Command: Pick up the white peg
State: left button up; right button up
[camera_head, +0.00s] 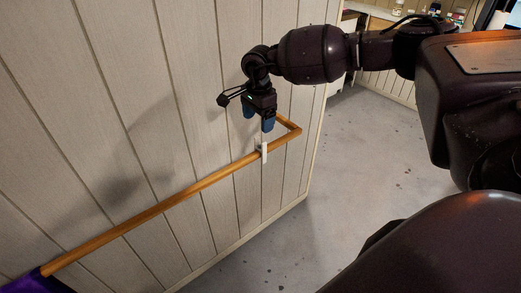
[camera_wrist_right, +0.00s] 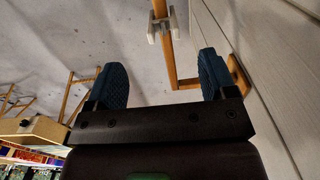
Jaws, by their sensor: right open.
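The white peg (camera_head: 264,152) is a small, narrow, upright piece on the wooden rail (camera_head: 150,210), near the rail's far corner. In the right wrist view the peg (camera_wrist_right: 151,28) looks H-shaped and straddles the rail (camera_wrist_right: 171,70), beyond the fingertips and near the top edge. My right gripper (camera_head: 258,118) points down just above the peg, with its blue fingers apart and nothing between them. In the right wrist view its two blue fingers (camera_wrist_right: 162,75) are wide apart. I do not see my left gripper.
The rail runs along a pale panelled wall (camera_head: 100,100). Purple cloth (camera_head: 40,282) hangs at its near end. Grey floor (camera_head: 350,190) lies clear to the right. A shelf with small things (camera_head: 455,14) stands at the back. Wooden frames (camera_wrist_right: 75,95) show at left in the wrist view.

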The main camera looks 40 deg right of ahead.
send_over(260, 147)
jog(key=f, duration=0.5)
jog(key=shift+s+a+f, duration=0.2)
jog(key=shift+s+a, duration=0.15)
jog(key=shift+w+d+f, duration=0.15)
jog(key=shift+d+f, duration=0.05)
jog(key=shift+f, duration=1.2)
jog(key=shift+w+d+f, duration=0.1)
jog(key=shift+d+f, duration=0.05)
jog(key=shift+f, duration=1.2)
jog(key=shift+c, duration=0.3)
jog(key=c, duration=0.9)
